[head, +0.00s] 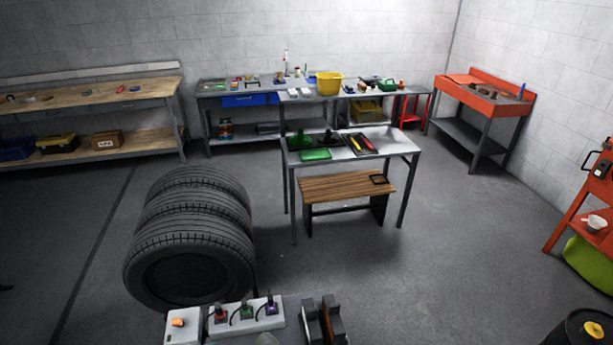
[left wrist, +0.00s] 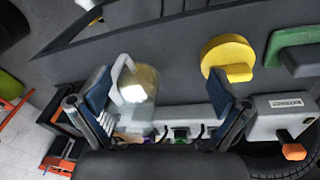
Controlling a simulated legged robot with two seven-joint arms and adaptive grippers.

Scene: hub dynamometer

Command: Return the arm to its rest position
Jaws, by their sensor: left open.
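My left gripper (left wrist: 160,92) shows in the left wrist view, its two blue-padded fingers spread wide apart. A clear glassy vessel with a pale handle (left wrist: 138,88) appears between the fingers in the picture. I cannot tell its distance from them, and no contact is visible. Beyond the fingers is a white power strip with plugs (left wrist: 180,133), partly hidden by the gripper. The strip also shows at the bottom of the head view (head: 246,315). Neither gripper can be made out in the head view.
A white box with an orange switch (head: 183,325) stands left of the strip, and a dark block-like object (head: 323,320) stands right. A yellow knob (left wrist: 228,58) is near the left gripper in the wrist view. Stacked tyres (head: 190,240) and a metal table (head: 348,143) stand beyond.

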